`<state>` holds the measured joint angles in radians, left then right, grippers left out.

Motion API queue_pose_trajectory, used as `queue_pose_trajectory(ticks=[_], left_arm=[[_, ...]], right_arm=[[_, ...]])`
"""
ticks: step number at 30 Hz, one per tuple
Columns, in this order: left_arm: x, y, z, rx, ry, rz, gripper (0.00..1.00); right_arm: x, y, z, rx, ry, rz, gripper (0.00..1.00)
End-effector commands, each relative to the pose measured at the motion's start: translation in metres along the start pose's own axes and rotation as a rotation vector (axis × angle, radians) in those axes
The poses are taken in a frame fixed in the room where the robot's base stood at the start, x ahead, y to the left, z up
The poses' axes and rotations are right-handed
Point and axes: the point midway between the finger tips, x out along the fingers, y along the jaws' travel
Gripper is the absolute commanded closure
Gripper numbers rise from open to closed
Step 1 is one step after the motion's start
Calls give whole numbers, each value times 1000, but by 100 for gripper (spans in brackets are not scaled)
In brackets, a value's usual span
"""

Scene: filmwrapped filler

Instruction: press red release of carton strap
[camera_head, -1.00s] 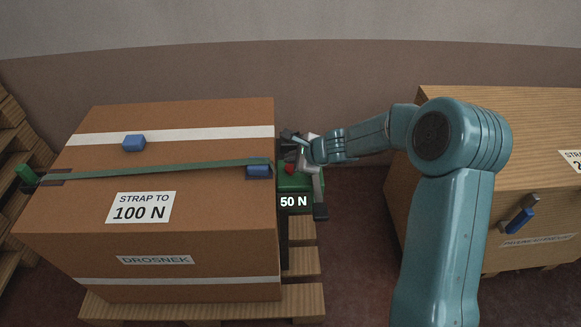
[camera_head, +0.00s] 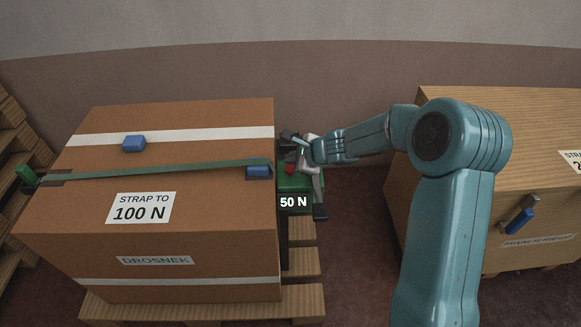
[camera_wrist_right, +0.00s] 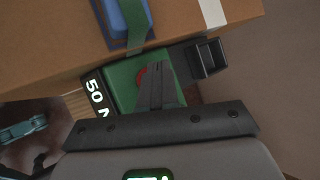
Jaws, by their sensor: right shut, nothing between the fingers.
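The carton (camera_head: 190,235) stands on a pallet with a green strap (camera_head: 150,174) across its top. On its right side sits a green tensioner (camera_head: 293,182) with a "50 N" readout (camera_head: 294,202). Its red release (camera_head: 289,169) is small; in the right wrist view the red release (camera_wrist_right: 141,76) shows partly, just left of my closed fingers. My right gripper (camera_wrist_right: 157,64) is shut and empty, over the green tensioner body. The fingers partly cover the red release; I cannot tell whether they touch it. My left gripper is not in view.
Blue corner pieces (camera_head: 134,143) lie on the carton. A second carton (camera_head: 530,200) stands at right. Floor between them is clear.

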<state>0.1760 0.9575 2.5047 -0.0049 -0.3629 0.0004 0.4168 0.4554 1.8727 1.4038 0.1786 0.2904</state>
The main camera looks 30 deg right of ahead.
Motion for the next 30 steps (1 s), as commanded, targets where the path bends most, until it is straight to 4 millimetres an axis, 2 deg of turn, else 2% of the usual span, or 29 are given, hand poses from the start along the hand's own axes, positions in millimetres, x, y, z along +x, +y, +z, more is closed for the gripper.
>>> queue_pose_trajectory(ticks=[30], left_arm=[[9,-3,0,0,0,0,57]], right_arm=[[6,4,-4,0,0,0,100]])
